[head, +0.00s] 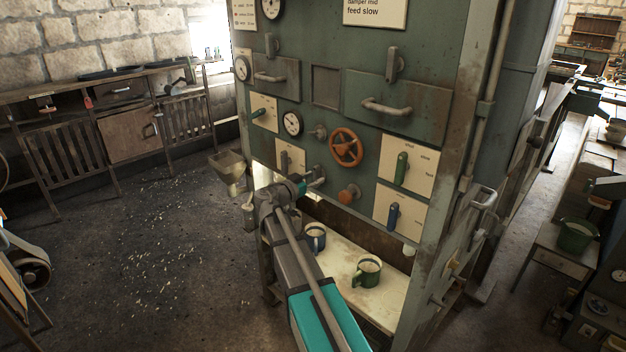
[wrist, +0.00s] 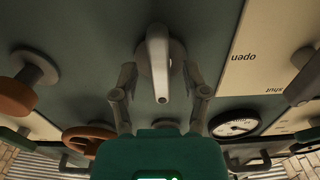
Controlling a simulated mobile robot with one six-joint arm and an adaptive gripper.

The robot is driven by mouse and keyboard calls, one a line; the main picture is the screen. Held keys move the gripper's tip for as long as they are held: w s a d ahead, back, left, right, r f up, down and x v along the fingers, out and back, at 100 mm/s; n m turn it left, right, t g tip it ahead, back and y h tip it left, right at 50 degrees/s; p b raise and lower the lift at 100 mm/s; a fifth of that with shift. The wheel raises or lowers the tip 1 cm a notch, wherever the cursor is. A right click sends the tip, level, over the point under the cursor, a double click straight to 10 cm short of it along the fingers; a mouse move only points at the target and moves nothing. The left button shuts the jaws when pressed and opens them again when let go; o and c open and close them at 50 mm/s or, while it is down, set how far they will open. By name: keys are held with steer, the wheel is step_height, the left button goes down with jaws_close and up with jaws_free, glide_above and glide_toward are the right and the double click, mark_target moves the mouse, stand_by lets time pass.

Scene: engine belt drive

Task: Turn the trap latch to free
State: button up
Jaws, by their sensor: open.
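A grey metal lever on a round base, likely the trap latch (wrist: 157,50), sits on the green panel in the wrist view. It also shows, partly hidden by my gripper, in the head view (head: 317,174). No label naming it can be read. My gripper (wrist: 159,84) is open, with one finger on each side of the lever. Gaps show between the fingers and the lever, so it is not gripped. In the head view my gripper (head: 300,184) is at the panel's lower left, above the shelf.
An orange wheel (head: 346,147) and orange knob (head: 349,194) are to the right. A plate marked open and shut (wrist: 268,50) with a grey lever is close beside. A shelf (head: 335,262) below holds a blue mug (head: 315,238) and a green mug (head: 367,272).

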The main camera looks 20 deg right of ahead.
steer(key=v, duration=1.2)
stand_by(0.3)
